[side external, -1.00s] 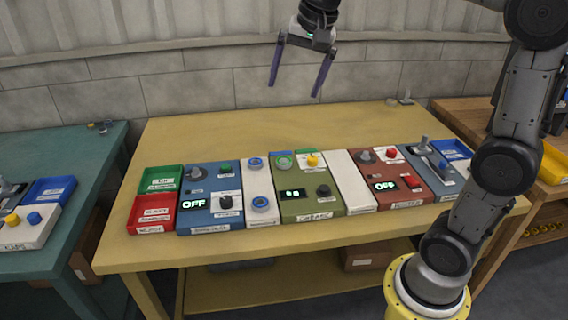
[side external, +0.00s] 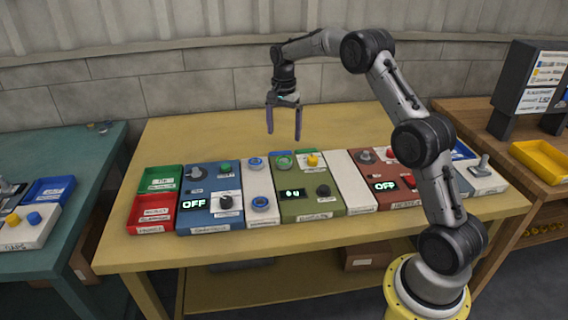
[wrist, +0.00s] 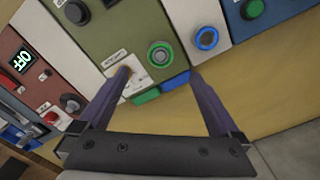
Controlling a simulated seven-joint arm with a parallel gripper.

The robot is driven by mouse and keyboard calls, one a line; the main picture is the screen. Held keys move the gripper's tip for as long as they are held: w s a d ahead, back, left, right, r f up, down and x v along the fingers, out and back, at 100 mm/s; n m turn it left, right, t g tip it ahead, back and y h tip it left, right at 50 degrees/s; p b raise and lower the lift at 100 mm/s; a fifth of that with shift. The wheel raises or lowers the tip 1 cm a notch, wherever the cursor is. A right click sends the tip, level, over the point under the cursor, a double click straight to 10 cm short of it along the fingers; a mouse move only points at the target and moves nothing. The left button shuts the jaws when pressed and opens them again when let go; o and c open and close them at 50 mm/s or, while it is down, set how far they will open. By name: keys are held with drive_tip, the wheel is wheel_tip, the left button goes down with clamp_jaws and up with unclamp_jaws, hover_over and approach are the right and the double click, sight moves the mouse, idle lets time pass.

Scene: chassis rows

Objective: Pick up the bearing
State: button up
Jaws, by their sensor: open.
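Several ring-shaped parts look like bearings; I cannot tell which one the task means. A blue ring (side external: 255,163) sits at the back of the narrow white panel, and a second blue ring (side external: 260,202) sits at its front. A grey-green ring (side external: 284,162) sits at the back of the green panel; it also shows in the wrist view (wrist: 160,54), beside the back blue ring (wrist: 207,38). My gripper (side external: 284,135) is open and empty, pointing down above the back edge of the panels. In the wrist view its fingers (wrist: 160,74) spread on either side below the grey-green ring.
A blue panel (side external: 200,178) reading OFF and a red-brown panel (side external: 365,168) flank the middle. A green tray (side external: 160,178) and a red tray (side external: 152,214) stand at the left. A yellow knob (side external: 312,160) is close to the grey-green ring. The yellow table's back (side external: 200,125) is clear.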

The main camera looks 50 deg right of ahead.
sight(283, 160)
wheel_tip(283, 160, down, 11)
drive_tip(key=shift+r, duration=0.2)
drive_tip(key=shift+w+r, duration=0.1)
clamp_jaws()
idle(0.6)
